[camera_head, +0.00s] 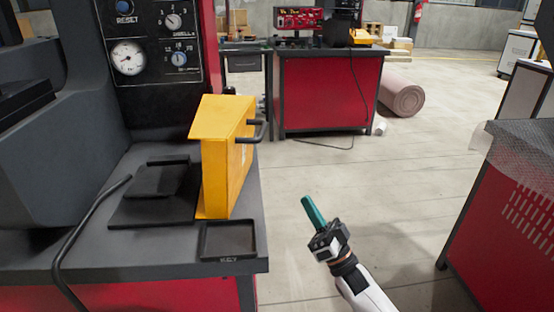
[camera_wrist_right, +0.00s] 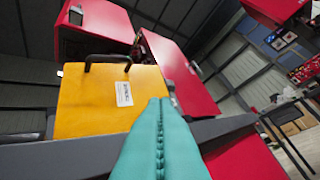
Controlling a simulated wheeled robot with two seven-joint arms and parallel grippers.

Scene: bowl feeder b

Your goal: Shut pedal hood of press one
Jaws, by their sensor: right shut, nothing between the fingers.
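The yellow pedal hood (camera_head: 226,165) stands raised on the dark bench top of press one (camera_head: 150,60), to the right of the flat black pedal (camera_head: 160,180), which lies uncovered. The hood has a black handle (camera_head: 258,131) on its right side. In the right wrist view the hood (camera_wrist_right: 90,97) shows its yellow face with a white label, and the handle (camera_wrist_right: 107,60) at its upper edge. My right gripper (camera_head: 306,199), with teal fingers, is shut and empty, right of the hood and apart from it. Its closed fingers (camera_wrist_right: 160,105) fill the lower middle of the wrist view. My left gripper is not in view.
A small black tray (camera_head: 227,240) lies at the bench's front right corner. A black cable or bar (camera_head: 85,225) curves over the bench's left part. Open floor (camera_head: 370,190) lies to the right, with another red cabinet (camera_head: 500,215) at the far right.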

